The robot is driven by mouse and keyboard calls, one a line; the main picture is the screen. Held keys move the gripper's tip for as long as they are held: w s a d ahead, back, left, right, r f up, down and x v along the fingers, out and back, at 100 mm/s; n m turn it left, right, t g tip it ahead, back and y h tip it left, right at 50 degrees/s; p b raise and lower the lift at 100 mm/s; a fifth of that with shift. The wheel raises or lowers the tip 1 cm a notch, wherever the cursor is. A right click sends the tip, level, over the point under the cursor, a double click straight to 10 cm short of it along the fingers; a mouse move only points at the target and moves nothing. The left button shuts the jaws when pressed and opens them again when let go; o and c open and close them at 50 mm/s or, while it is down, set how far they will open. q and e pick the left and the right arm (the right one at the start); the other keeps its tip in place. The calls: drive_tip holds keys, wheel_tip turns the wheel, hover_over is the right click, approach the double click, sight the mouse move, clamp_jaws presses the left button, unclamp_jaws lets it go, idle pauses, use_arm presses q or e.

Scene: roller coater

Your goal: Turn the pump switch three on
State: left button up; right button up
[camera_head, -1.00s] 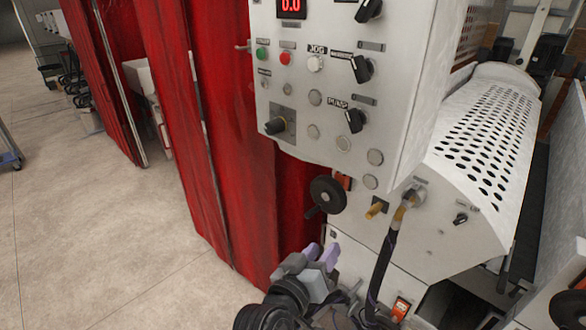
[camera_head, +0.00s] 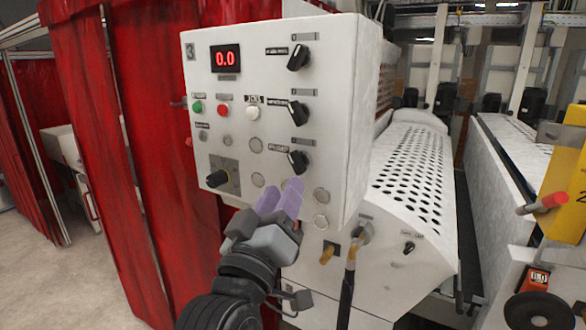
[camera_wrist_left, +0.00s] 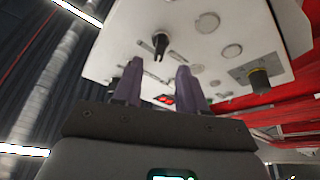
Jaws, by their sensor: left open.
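The control panel (camera_head: 335,60), a white box marked 3, fills the centre of the head view. Its pump switch (camera_head: 298,161) is the lowest of three black knobs in the right column. A black knob (camera_wrist_left: 160,44), apparently the same switch, shows ahead of the fingers in the left wrist view. My left gripper (camera_head: 279,195) is open and empty, its purple fingers just below the switch in the head view. In the left wrist view, the gripper (camera_wrist_left: 158,70) has the knob roughly centred beyond its gap, with no contact visible. My right gripper is not in view.
Two more black knobs (camera_head: 298,57) sit above the switch. Green (camera_head: 197,107) and red (camera_head: 223,110) buttons and a red display (camera_head: 225,58) are on the left. A perforated white cover (camera_head: 410,180) stands right of the panel. Red curtains (camera_head: 145,130) hang left.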

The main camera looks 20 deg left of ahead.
sight(295, 166)
use_arm(q)
drive_tip(key=p+x, duration=0.1)
drive_tip(key=x, duration=0.4)
drive_tip(key=shift+r+p, duration=0.15)
drive_tip(key=shift+p, duration=0.15)
drive_tip(key=shift+w+r, duration=0.15)
drive_tip(key=shift+w, duration=0.6)
clamp_jaws()
